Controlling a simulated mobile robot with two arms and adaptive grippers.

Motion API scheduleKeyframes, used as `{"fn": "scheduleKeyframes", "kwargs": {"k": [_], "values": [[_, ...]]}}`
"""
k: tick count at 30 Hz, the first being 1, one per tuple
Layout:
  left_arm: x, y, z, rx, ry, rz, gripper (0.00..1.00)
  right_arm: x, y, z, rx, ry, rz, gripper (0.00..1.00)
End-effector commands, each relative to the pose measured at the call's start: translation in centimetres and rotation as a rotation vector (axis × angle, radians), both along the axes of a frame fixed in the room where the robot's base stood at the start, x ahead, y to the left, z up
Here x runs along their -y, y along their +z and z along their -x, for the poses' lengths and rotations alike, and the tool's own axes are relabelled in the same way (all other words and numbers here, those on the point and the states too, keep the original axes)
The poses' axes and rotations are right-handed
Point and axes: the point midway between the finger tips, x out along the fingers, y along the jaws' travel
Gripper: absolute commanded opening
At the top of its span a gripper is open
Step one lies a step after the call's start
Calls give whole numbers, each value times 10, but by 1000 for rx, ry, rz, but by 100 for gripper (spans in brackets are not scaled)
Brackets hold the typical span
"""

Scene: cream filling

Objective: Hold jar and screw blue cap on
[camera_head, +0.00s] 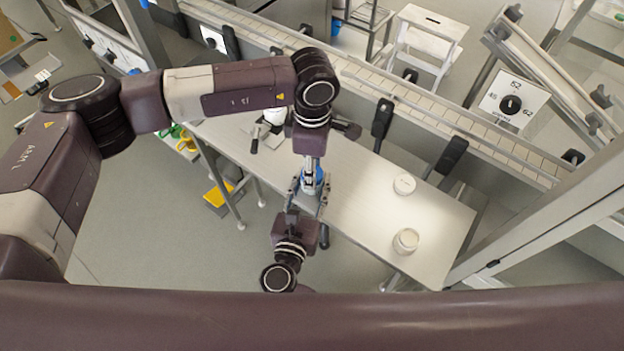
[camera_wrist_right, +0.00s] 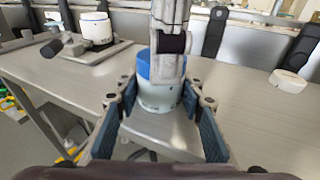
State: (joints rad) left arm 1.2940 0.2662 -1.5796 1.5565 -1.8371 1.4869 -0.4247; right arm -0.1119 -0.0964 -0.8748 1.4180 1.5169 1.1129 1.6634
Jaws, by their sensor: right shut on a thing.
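The jar (camera_wrist_right: 158,98) is pale and stands upright near the table edge, with the blue cap (camera_wrist_right: 143,66) on its top. Whether the cap is threaded on cannot be told. My right gripper (camera_wrist_right: 160,112) is shut around the jar's sides, one finger on each side. My left gripper (camera_head: 312,168) points straight down at the cap (camera_head: 309,178) from above; it also shows in the right wrist view (camera_wrist_right: 172,75), partly covering the cap. Its fingertips are too small and hidden to tell whether they grip. In the head view the jar is mostly hidden by the two grippers.
A white container (camera_wrist_right: 97,30) with a blue rim stands in a grey fixture at the left. A white round lid-like piece (camera_head: 404,184) and an open-looking white jar (camera_head: 406,241) are on the table's right part. Black posts (camera_head: 383,118) line the far edge.

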Motion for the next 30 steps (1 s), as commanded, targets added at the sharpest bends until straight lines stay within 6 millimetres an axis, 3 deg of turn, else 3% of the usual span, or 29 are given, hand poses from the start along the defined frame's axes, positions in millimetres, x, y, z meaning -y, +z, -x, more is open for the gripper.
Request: {"fn": "scheduleKeyframes", "kwargs": {"k": [9,19,20,23,30], "values": [[1,0,0,3,-364,2,0,-1,0,0,0,2,0,7],[1,0,0,3,-417,2,0,-1,0,0,0,2,0,7],[1,0,0,3,-417,2,39,-1,0,0,0,2,0,7],[1,0,0,2,-416,2,50,-1,0,0,0,2,0,7],[0,0,0,1,-415,0,50,0,0,0,1,1,0,7]]}}
